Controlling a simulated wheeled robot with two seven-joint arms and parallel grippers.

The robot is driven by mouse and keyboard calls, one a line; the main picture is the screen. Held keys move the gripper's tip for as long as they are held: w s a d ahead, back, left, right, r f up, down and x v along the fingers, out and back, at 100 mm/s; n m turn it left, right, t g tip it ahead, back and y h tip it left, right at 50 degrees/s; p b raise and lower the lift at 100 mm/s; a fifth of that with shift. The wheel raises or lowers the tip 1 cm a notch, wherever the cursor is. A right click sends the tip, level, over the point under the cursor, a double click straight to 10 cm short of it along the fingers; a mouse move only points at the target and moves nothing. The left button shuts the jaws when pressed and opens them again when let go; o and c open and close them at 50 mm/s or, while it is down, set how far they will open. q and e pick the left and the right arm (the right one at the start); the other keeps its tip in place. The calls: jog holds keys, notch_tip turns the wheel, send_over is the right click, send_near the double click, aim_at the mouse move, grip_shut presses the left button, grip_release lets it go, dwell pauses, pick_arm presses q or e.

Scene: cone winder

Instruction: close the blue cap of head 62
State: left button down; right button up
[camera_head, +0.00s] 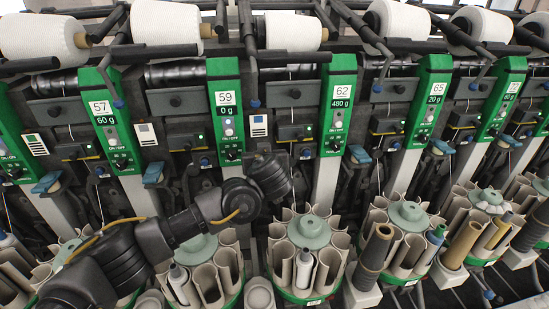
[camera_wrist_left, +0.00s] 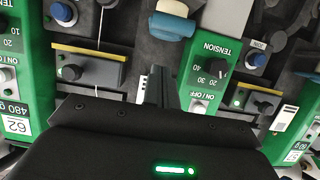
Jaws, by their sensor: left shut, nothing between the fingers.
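Head 62's green panel (camera_head: 339,105), marked 480 g, stands right of centre in the head view. In the left wrist view, which is upside down, part of this panel (camera_wrist_left: 14,85) is at the left edge. A light blue cap (camera_head: 360,155) sits just right of its foot in the head view. Another blue cap with a white part (camera_wrist_left: 172,22) shows in the wrist view, between panels 62 and 59; I cannot tell which head owns it. My left gripper (camera_head: 267,157) is shut and empty below and between panels 59 and 62. Its fingers (camera_wrist_left: 160,75) point toward that second cap, apart from it in the picture. My right gripper is out of view.
Panel 59 (camera_head: 228,110) is left of the gripper; its tension knob (camera_wrist_left: 213,69) shows in the wrist view. White yarn cones (camera_head: 292,32) hang above. Round bobbin magazines (camera_head: 309,235) with upright tubes stand below. My left arm crosses in front of the lower left.

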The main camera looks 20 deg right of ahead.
pick_arm(q)
jog(key=shift+a+r, duration=0.15)
jog(key=shift+a, duration=0.05)
jog(key=shift+s, duration=0.15)
